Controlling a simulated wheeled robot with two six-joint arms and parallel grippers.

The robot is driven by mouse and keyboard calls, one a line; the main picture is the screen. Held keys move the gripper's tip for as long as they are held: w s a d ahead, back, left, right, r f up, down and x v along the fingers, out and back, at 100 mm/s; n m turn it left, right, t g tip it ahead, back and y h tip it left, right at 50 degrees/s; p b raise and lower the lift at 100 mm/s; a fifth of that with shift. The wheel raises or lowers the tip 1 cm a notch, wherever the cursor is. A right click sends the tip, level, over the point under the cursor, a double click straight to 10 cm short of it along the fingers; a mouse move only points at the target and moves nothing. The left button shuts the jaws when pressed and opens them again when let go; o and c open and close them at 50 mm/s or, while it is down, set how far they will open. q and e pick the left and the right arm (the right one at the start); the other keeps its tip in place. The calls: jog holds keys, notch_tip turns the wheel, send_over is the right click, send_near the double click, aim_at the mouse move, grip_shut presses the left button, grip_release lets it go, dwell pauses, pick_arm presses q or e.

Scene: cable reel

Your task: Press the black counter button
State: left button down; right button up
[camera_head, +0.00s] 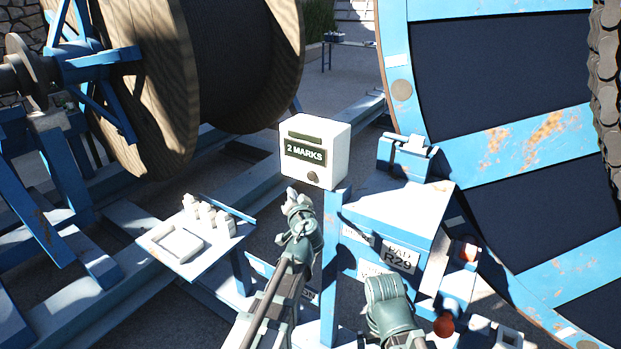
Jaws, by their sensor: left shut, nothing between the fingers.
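The black counter button (312,177) is a small dark round knob low on the front of the white counter box (330,140). The box has a dark display reading "2 MARKS" and sits by a blue post. My left gripper (293,194) is shut and empty, just below and left of the button. A gap shows between its tips and the button in the picture; the depth between them is hard to judge. Part of my right arm shows at the lower right, but I cannot make out its fingers.
A white tray (158,240) with small upright pieces stands left of my left arm. A blue stand (390,215) with a label reading "R29" is at the right. Red round parts (443,326) lie lower right.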

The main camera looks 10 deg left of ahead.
aim_at(308, 176)
pick_arm(q)
jog(key=w+d, duration=0.2)
jog(key=w, duration=0.4)
jog(key=shift+w+d, duration=0.25)
jog(key=shift+w, duration=0.15)
dwell(1.7)
jog(key=shift+w+d, duration=0.1)
jog(key=shift+w, duration=0.3)
jog(key=shift+w+d, duration=0.2)
jog(key=shift+w, duration=0.35)
dwell(0.8)
jog(key=shift+s, duration=0.1)
jog(key=shift+s+a, duration=0.3)
jog(key=shift+s, duration=0.6)
jog(key=s, duration=0.1)
jog(key=s+a, duration=0.1)
jog(key=s, duration=0.2)
jog(key=shift+s+a, duration=0.3)
jog(key=shift+a, duration=0.05)
